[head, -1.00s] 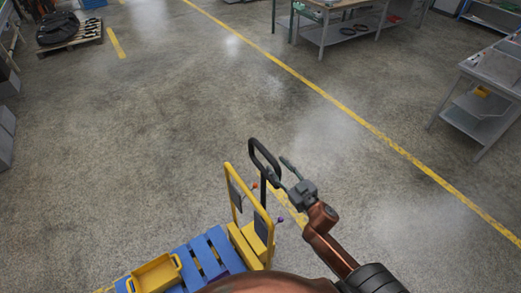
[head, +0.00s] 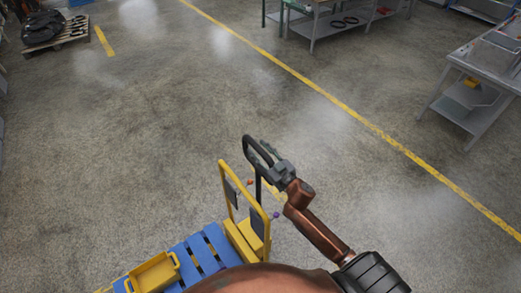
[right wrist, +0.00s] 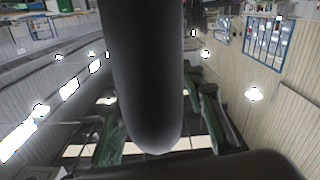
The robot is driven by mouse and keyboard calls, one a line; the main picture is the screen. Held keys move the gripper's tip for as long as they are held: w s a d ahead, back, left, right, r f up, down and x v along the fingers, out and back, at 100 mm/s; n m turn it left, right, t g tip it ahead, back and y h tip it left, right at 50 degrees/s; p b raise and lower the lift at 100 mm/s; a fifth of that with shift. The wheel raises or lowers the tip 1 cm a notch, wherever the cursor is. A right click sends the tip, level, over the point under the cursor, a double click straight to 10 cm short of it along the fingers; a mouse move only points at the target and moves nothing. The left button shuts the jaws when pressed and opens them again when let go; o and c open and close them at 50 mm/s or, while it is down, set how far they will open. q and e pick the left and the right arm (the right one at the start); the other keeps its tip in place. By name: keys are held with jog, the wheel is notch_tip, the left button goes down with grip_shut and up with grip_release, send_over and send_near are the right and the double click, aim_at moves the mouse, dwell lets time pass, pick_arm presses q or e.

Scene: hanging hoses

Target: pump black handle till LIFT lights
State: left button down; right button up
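The black handle (head: 248,148) is a looped bar on a black post, rising behind the yellow frame (head: 223,185) of a cart. My right gripper (head: 267,155) is at the right side of the handle's loop. Contact cannot be told. No lit LIFT sign can be made out; dark panels (head: 231,193) on the frame are too small to read. My left gripper is not in view.
A small orange knob (head: 250,182) and a purple knob (head: 276,215) stick out by the frame. The blue slatted deck (head: 205,250) carries a yellow tray (head: 153,273). Workbenches (head: 470,95) stand at the right and back. The floor around the cart is clear.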

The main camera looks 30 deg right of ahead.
grip_shut()
dwell(0.3)
